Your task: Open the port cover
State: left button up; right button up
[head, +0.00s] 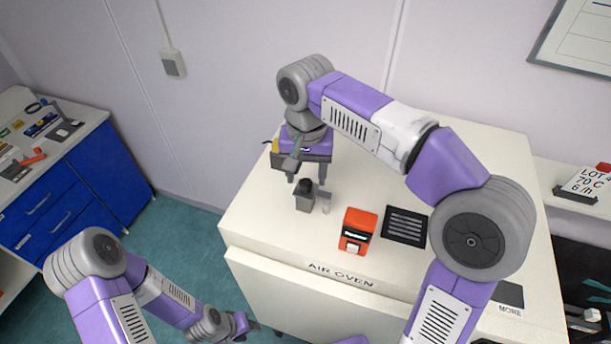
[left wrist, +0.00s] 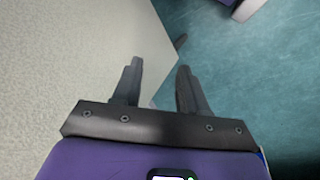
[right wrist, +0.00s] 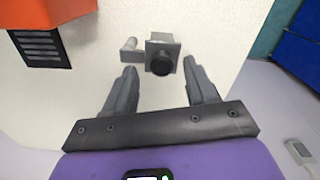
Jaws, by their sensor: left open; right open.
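The air oven (head: 285,238) is a large cream cabinet with "AIR OVEN" on its front edge. On its top stands a small grey block with a black round knob, which I take to be the port cover (head: 304,201). It also shows in the right wrist view (right wrist: 162,56), with a small light pin beside it. My right gripper (head: 308,186) is open just above it; in the right wrist view the fingers point toward the block, with nothing between them. My left gripper (head: 250,328) is open and empty, low beside the oven's front left side, above the floor.
An orange-red box (head: 358,231) and a black vent grille (head: 405,227) are on the oven top, right of the block. A blue-drawer bench (head: 70,190) with tools stands at the left. A shelf with a "LOT 4 70 C" sign (head: 583,184) is at the right. Teal floor (head: 180,240) lies between.

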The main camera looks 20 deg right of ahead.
jog(key=shift+w+f, duration=0.3)
jog(key=shift+f, duration=0.65)
jog(key=shift+s+f, duration=0.1)
jog(key=shift+s, duration=0.1)
jog(key=c, duration=0.3)
grip_shut()
